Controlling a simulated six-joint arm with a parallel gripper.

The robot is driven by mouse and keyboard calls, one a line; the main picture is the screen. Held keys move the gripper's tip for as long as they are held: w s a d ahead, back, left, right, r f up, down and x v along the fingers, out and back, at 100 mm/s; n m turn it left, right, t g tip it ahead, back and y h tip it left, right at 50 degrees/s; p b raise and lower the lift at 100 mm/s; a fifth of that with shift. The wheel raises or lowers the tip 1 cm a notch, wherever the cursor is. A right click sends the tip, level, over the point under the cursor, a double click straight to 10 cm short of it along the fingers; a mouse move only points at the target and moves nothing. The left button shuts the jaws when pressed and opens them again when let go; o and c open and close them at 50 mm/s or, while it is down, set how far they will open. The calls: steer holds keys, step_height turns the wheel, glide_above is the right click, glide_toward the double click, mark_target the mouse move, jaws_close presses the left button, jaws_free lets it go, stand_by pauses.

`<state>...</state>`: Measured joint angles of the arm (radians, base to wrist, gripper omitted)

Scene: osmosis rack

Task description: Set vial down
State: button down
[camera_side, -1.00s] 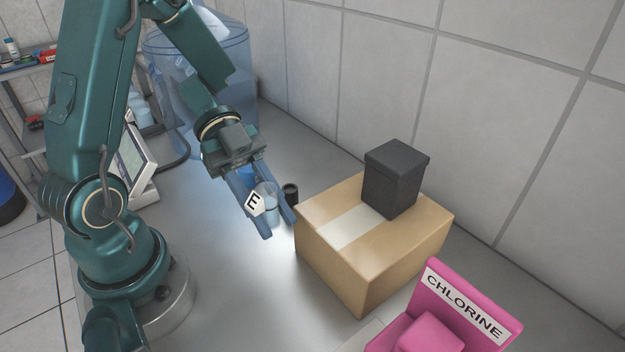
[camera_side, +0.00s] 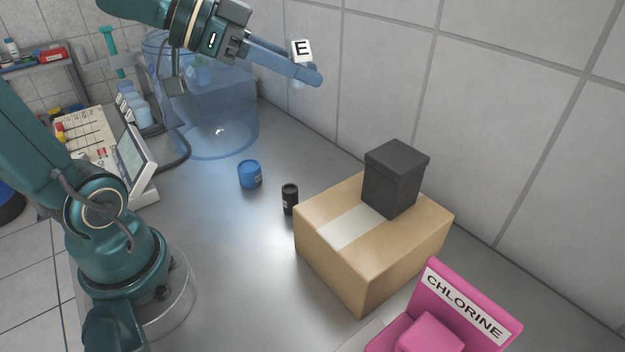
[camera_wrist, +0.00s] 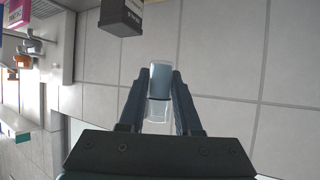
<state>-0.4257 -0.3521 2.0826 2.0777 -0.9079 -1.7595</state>
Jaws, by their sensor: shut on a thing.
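My gripper (camera_side: 306,76) is raised high above the bench in the side view, reaching to the right, its fingers roughly level. It is shut on the vial (camera_side: 297,84), which has a white tag with a black letter E. In the side view the fingers hide most of the vial. In the wrist view the vial (camera_wrist: 159,98) sits between the two fingers of my gripper (camera_wrist: 160,88), clear at the near end and grey-blue at the far end. Nothing supports the vial from below.
A blue cylinder (camera_side: 249,174) and a small black container (camera_side: 290,198) stand on the grey bench (camera_side: 235,260). A cardboard box (camera_side: 345,262) carries a dark box (camera_side: 395,182). A pink CHLORINE holder (camera_side: 455,318) is at front right. A large clear blue tank (camera_side: 215,125) stands behind.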

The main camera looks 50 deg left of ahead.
steer(key=shift+w+a+r+n+t+y, duration=0.15)
steer(key=shift+w+a+r+n+y, duration=0.15)
steer(key=shift+n+y, duration=0.2)
steer(key=shift+w+a+r+n+t+y, duration=0.1)
steer(key=shift+w+a+n+t+y, duration=0.05)
steer(key=shift+a+n+y, duration=0.3)
steer(key=shift+f, duration=0.1)
steer(key=shift+d+m+h, duration=0.3)
steer(key=shift+m+h, duration=0.05)
steer(key=n+y, duration=0.3)
glide_above(319, 179)
steer(key=shift+t, duration=0.3)
step_height(319, 179, down, 19)
steer(key=shift+r, duration=0.1)
steer(key=shift+f, duration=3.1)
